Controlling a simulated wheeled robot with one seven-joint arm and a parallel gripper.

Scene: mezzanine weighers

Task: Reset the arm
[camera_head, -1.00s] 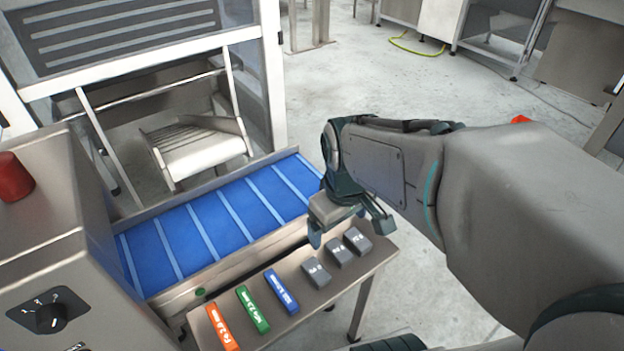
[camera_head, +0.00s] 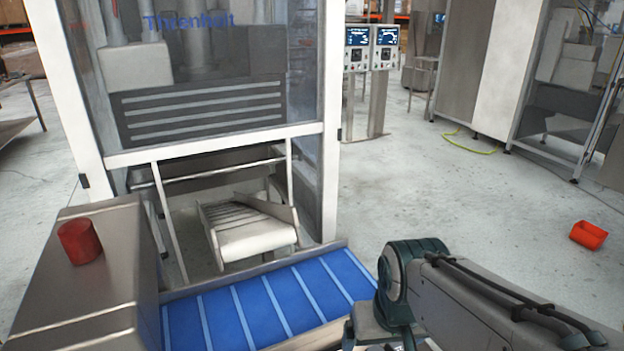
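My arm reaches in from the lower right in the head view. Its wrist bends down beside the right end of the blue conveyor belt (camera_head: 265,308). My gripper (camera_head: 380,346) is at the bottom edge of the picture and mostly cut off, so its fingertips and opening do not show. The small shelf and the blocks on it are out of view now.
A steel cabinet with a red button (camera_head: 79,242) stands at left. A white-framed machine with a metal chute (camera_head: 250,232) stands behind the belt. A red bin (camera_head: 588,235) lies on open floor at right. Control screens (camera_head: 372,38) stand at the back.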

